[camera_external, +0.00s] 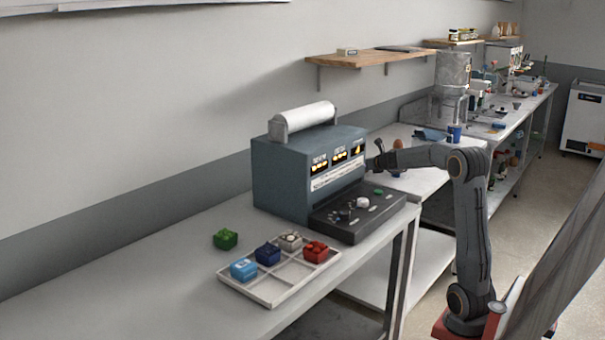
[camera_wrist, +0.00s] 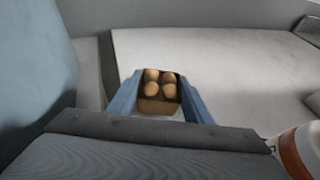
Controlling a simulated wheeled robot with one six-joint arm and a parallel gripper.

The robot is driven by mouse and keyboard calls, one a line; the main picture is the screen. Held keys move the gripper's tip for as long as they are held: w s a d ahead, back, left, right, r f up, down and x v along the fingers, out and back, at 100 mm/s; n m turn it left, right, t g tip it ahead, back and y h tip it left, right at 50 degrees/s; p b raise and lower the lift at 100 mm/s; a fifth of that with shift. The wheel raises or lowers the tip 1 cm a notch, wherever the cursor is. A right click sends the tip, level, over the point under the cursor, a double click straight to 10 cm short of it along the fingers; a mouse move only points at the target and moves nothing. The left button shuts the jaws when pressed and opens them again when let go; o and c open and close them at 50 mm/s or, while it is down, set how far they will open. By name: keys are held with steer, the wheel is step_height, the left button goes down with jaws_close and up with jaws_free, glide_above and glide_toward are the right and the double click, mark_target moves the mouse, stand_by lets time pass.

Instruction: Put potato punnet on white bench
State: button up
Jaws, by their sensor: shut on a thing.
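The potato punnet (camera_wrist: 160,90) is a small brown box with several round tan potatoes on top. It sits between the two blue fingers of my gripper (camera_wrist: 160,104) in the wrist view, and the fingers are shut on it. A broad white bench top (camera_wrist: 220,65) lies beyond and below it. In the external view my gripper (camera_external: 378,158) is just right of the blue-grey machine, above the white bench (camera_external: 425,183). I cannot make out the punnet clearly there. Whether it touches the bench is unclear.
The blue-grey machine (camera_external: 300,175) with a paper roll stands close beside my gripper. A blue cup (camera_external: 454,134) stands further back. The wrist view shows a white-and-orange object (camera_wrist: 297,150) at lower right.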

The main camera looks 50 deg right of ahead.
steer(key=shift+f, duration=0.3)
steer(key=o, duration=1.1)
steer(key=shift+r, duration=0.2)
steer(key=p+v, duration=0.2)
steer(key=v, duration=0.8)
steer(key=shift+s+a+r, duration=0.1)
steer(key=shift+s+a, duration=0.05)
steer(key=shift+s, duration=0.15)
steer(key=shift+s+a+r+p, duration=0.15)
steer(key=shift+s+a+p, duration=0.2)
steer(key=shift+s, duration=0.25)
